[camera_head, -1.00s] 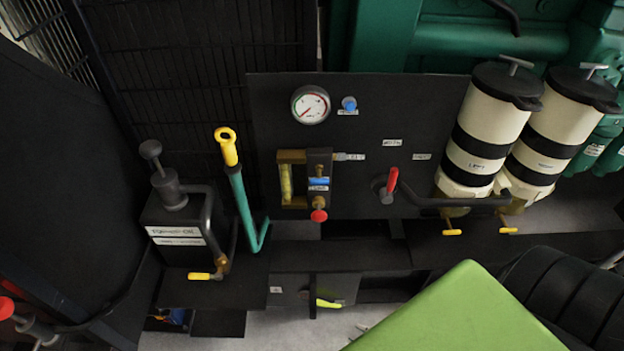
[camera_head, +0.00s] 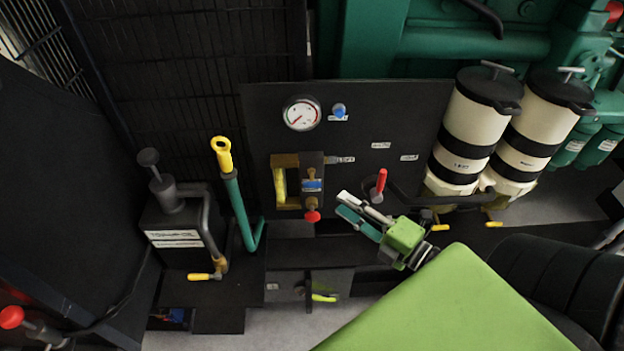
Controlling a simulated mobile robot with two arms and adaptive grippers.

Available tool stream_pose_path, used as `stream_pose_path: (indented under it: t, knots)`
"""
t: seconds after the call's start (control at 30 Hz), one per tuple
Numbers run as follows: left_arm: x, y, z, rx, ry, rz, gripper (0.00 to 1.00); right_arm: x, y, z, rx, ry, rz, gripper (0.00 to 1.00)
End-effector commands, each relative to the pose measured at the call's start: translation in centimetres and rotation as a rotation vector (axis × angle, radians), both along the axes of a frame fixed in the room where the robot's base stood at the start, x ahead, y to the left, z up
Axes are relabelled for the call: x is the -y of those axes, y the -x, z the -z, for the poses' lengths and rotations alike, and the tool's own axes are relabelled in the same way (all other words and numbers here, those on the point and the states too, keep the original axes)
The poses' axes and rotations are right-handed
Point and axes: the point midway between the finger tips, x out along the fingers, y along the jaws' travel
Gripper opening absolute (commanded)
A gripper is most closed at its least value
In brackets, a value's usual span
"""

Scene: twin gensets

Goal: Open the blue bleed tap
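A small blue knob (camera_head: 339,110) sits on the upper part of the black panel (camera_head: 410,115), right of the round gauge (camera_head: 302,113), with a label beneath it. A second blue piece (camera_head: 312,185) is on the brass valve assembly lower on the panel, above a red knob (camera_head: 313,216). I cannot tell which blue part is the bleed tap. My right gripper (camera_head: 343,203) points up and left, below and right of both, and touches neither as far as I see. Its fingers look empty; their gap is seen too obliquely to judge. My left gripper is not in view.
A red lever (camera_head: 381,181) with a dark pipe stands just above my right gripper. Two cream filter canisters (camera_head: 469,128) (camera_head: 533,130) are at right. A teal hand lever with yellow top (camera_head: 223,155) stands left of the panel. The panel's upper middle is clear.

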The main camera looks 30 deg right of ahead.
Motion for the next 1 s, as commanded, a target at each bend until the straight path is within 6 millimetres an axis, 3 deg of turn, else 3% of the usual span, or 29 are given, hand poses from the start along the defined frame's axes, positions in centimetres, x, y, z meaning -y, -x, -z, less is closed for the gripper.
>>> stream_pose_path:
  t: [0.3,0.5,0.7,0.97,1.0]
  knots:
    - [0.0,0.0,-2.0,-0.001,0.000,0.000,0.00,-1.6,-6.8,-0.4,0.002,-0.004,0.002,0.26]
    - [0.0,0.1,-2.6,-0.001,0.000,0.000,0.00,-2.3,-9.9,-0.2,0.000,-0.005,0.003,0.26]
    - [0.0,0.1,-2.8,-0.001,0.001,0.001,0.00,-2.6,-11.1,0.0,-0.001,-0.004,0.003,0.26]
    - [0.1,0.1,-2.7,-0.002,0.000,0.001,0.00,-2.6,-11.2,0.0,-0.002,-0.004,0.002,0.26]
    - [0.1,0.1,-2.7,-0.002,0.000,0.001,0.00,-2.6,-11.2,0.0,-0.002,-0.004,0.003,0.21]
